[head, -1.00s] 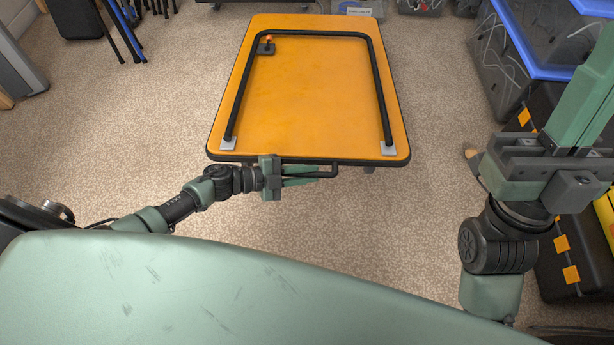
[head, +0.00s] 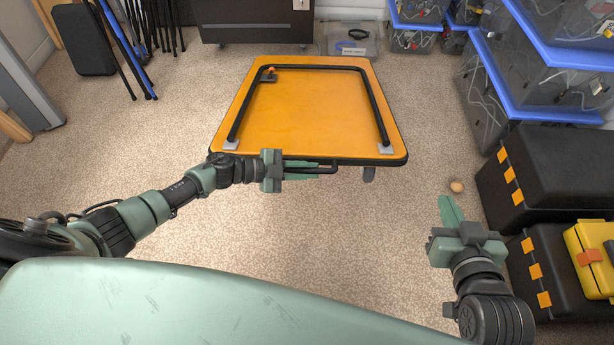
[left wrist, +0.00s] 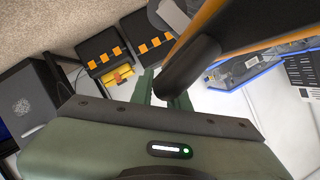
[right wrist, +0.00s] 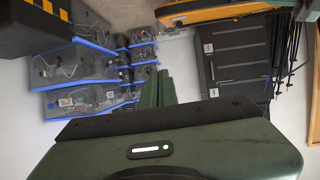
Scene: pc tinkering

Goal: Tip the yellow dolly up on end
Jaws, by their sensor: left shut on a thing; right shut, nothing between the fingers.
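The yellow dolly (head: 315,115) is an orange-yellow deck with a black rim, at the middle of the head view. A black bar handle (head: 377,105) lies folded over its top. My left gripper (head: 312,169) is shut on the dark bar at the dolly's near edge; the bar (left wrist: 188,68) also shows at the fingers in the left wrist view. I cannot tell whether the deck is tilted. My right gripper (head: 450,212) is shut and empty, right of the dolly and apart from it. The dolly's edge (right wrist: 225,10) tops the right wrist view.
Black tool cases (head: 550,170) and a yellow case (head: 592,250) stand at the right. Clear bins with blue lids (head: 545,90) are stacked behind them. A black cabinet (head: 255,22) stands at the back. Carpet before the dolly is clear.

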